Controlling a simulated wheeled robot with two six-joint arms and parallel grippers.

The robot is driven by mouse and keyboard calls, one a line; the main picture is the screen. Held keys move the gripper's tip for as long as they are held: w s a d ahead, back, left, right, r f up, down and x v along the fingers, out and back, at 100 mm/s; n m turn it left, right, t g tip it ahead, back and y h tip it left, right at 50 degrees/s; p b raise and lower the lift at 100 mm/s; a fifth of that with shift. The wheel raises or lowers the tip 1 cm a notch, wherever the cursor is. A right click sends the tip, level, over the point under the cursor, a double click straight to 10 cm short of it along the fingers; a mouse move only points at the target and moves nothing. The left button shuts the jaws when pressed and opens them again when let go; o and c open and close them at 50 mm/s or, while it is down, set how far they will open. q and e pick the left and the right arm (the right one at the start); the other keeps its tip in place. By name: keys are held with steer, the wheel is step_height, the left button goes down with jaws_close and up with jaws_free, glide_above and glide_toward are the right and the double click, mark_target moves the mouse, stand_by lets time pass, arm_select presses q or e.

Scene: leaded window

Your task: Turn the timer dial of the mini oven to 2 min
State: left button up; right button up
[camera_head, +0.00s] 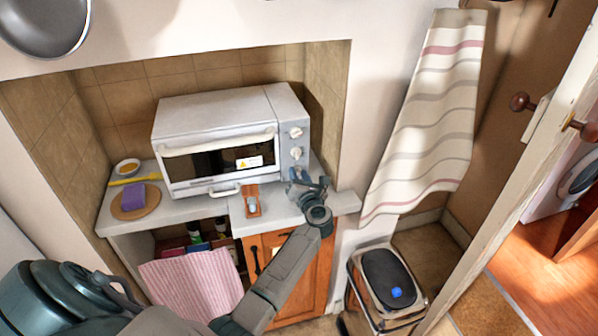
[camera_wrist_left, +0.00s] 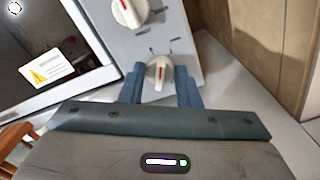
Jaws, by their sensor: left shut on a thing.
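The white mini oven (camera_head: 215,118) stands on the counter in the tiled niche, its door shut. Its control panel on the right carries white dials in a column: the top dial (camera_head: 296,132), a middle dial (camera_head: 296,153), and a bottom dial hidden behind my left gripper (camera_head: 299,179). In the left wrist view the fingers are shut on the sides of this bottom dial (camera_wrist_left: 160,70). Its red mark points roughly up in that view. The tiny scale marks around it cannot be read. Another dial (camera_wrist_left: 128,12) shows above it. My right gripper is not in view.
A wooden board (camera_head: 252,200) with a small light item lies on the counter in front of the oven. A round board (camera_head: 131,203) with a purple sponge is at left. The tiled side wall (camera_wrist_left: 265,50) is close right of the panel. A striped towel (camera_head: 430,120) hangs farther right.

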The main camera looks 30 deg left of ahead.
arm_select(q)
steer(key=m+p, duration=0.2)
steer(key=m, duration=0.2)
steer(key=shift+p, duration=0.4)
steer(key=shift+m, duration=0.5)
steer(key=o, duration=0.9)
steer(key=shift+o, duration=0.2)
steer(key=shift+d+f, duration=0.1)
steer(key=b+v, duration=0.2)
steer(key=v, duration=0.7)
steer(key=shift+s+d+f+b, duration=0.1)
steer(key=shift+d+b, duration=0.1)
steer(key=shift+b, duration=0.15)
steer(key=shift+s+d, duration=0.45)
steer(key=shift+d, duration=0.05)
